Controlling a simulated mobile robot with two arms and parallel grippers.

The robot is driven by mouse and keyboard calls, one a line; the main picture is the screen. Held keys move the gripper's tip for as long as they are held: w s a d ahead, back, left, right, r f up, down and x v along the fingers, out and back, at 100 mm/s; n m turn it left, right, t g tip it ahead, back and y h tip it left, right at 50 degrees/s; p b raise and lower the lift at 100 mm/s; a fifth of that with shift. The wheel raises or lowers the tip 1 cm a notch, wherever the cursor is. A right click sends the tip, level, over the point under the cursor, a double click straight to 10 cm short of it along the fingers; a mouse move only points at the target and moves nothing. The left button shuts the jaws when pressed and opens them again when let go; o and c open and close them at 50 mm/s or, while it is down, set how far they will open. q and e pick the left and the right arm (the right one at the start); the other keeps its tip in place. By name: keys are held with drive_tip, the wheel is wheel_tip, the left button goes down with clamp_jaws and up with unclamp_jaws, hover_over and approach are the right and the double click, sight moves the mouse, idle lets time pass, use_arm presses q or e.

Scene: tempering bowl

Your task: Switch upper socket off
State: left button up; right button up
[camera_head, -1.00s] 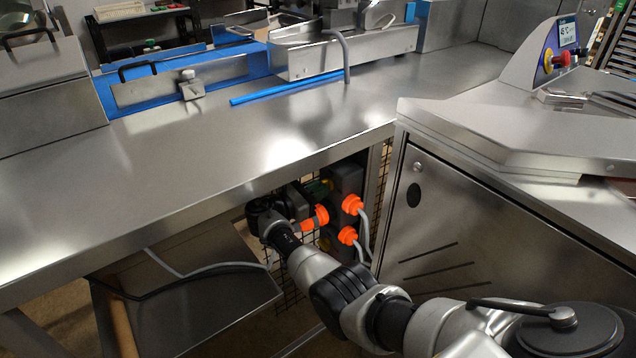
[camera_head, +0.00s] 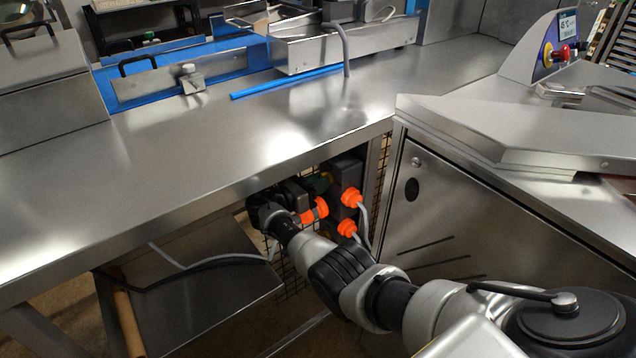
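A dark socket box (camera_head: 346,172) hangs under the steel table's edge, with orange plugs in it. The upper orange plug (camera_head: 350,197) and the lower orange plug (camera_head: 347,228) are on its right, with grey cables. Another orange piece (camera_head: 320,208) is beside my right gripper. My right gripper (camera_head: 284,194) is under the table edge, just left of the plugs, close to the sockets. Its fingers are dark against a dark background, so I cannot tell their opening or whether they touch a switch. The switches are not clearly visible. My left gripper is out of view.
The steel table (camera_head: 190,150) overhangs the socket area. A steel cabinet (camera_head: 440,215) stands close on the right of the sockets. A steel shelf or box (camera_head: 205,305) is below left, with a grey cable (camera_head: 215,262) over it. Wire mesh lies behind the gripper.

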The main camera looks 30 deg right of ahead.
drive_tip(key=o, duration=0.4)
drive_tip(key=a, duration=0.7)
drive_tip(key=a+b, duration=0.1)
drive_tip(key=a, duration=0.2)
drive_tip(key=shift+s+a, duration=0.4)
